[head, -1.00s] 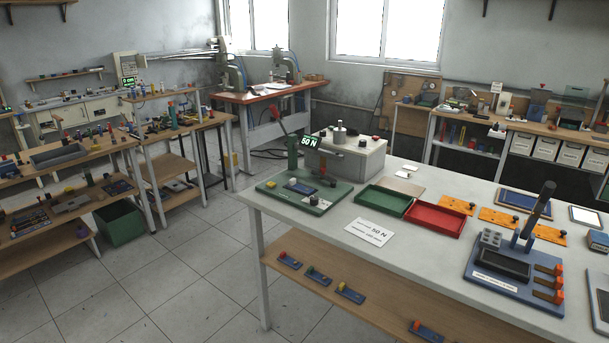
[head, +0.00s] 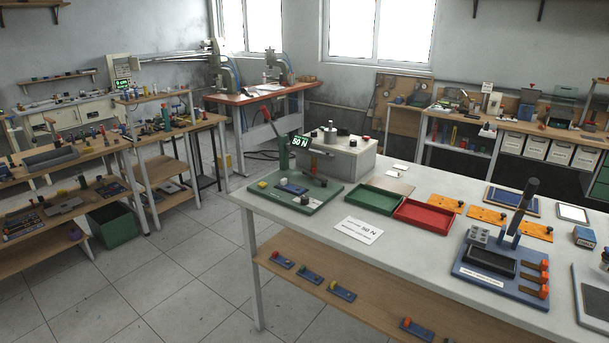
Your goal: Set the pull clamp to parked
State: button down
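I cannot tell for sure which fixture is the pull clamp. A green base plate (head: 315,203) at the left end of the white workbench carries a green post with a red-tipped lever (head: 274,128) tilted to the upper left. A grey box (head: 345,158) with a lit "50 N" display (head: 302,141) stands behind it. A blue fixture (head: 505,302) near the right has a tilted dark lever (head: 522,207), a dark pad and several orange-tipped tabs. My gripper is not in view.
A green tray (head: 352,205) and red tray (head: 404,228) lie on the white workbench (head: 400,265), with a "50 N" card (head: 358,230) in front. Orange strips lie behind. Clear tiled floor (head: 190,280) lies left of the bench; a wooden workbench (head: 65,165) stands beyond.

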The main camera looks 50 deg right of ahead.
aim_at(306, 171)
jog(key=z, duration=0.05)
jog(key=i, duration=1)
jog(key=u, duration=0.05)
